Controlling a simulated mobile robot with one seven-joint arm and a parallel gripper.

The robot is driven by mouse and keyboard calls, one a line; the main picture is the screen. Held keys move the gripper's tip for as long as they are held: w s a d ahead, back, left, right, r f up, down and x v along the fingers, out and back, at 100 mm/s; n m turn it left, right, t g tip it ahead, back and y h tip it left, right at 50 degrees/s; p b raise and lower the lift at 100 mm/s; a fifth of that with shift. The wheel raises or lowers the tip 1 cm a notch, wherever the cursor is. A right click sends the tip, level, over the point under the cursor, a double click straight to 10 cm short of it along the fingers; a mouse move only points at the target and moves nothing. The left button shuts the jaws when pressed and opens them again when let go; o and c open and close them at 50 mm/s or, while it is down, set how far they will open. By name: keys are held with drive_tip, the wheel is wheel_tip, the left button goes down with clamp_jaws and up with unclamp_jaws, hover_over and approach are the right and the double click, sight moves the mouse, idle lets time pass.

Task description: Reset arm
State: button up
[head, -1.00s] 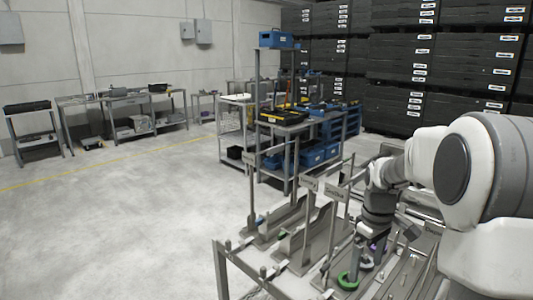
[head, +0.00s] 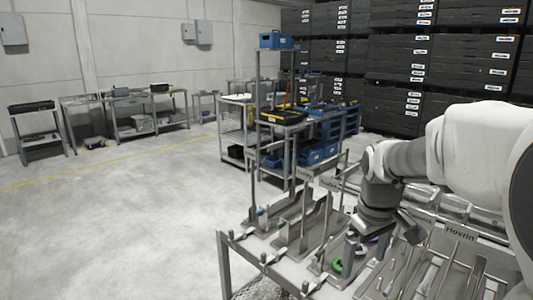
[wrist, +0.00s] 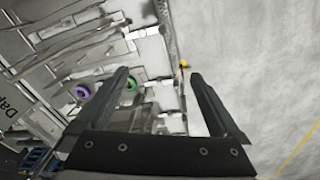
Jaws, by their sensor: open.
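My gripper (wrist: 160,88) is open in the wrist view, its two dark fingers apart with nothing between them. In the head view my arm reaches in from the right, and the gripper end hangs over the metal rack table (head: 226,243), partly hidden by the wrist. A green ring (head: 338,265) lies on the table below the gripper; it also shows in the wrist view (wrist: 131,84). A purple ring (wrist: 82,91) is beside it in the wrist view.
Upright metal posts and plates stand on the table, with a "Hovrin" label (head: 460,232) at right. A cart with blue bins (head: 318,152) is behind. Black crates (head: 440,60) are stacked at the back. The floor (head: 120,230) at left is clear.

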drive_tip(key=s+a+r+m+t+p, duration=0.1)
drive_tip(key=s+a+r+m+t, duration=0.1)
drive_tip(key=s, duration=0.7)
drive_tip(key=s+a+r+m+t+p, duration=0.1)
drive_tip(key=s+a+r, duration=0.3)
drive_tip(key=s, duration=0.4)
drive_tip(key=shift+s+r+m+t, duration=0.35)
drive_tip(key=shift+r+m+t, duration=0.15)
drive_tip(key=shift+m, duration=0.4)
